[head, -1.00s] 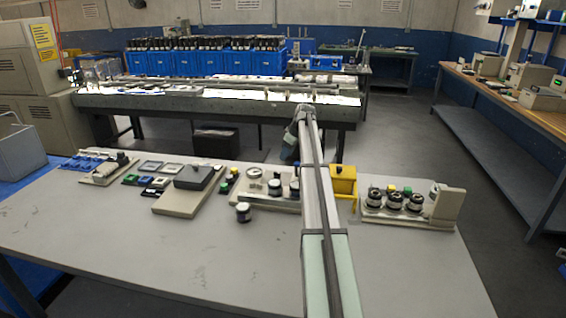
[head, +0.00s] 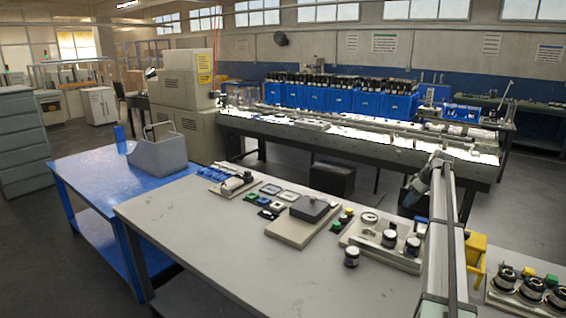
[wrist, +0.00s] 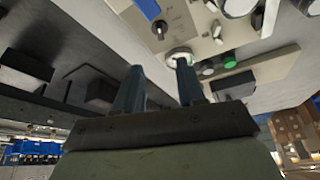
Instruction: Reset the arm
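My arm (head: 440,250) reaches forward over the grey worktable (head: 190,225) at the right of the head view. Its far end bends down beyond the table's far edge, near a long lit conveyor table. My gripper (wrist: 160,86) shows in the wrist view with its two dark fingers apart and nothing visible between them. Past the fingertips, the wrist view shows a pale panel with a round white-rimmed dial (wrist: 180,57) and a green button (wrist: 230,62). The fingertips are too small to make out in the head view.
A blue table (head: 95,180) with a grey bin (head: 160,157) adjoins at left. The worktable's near left part is clear.

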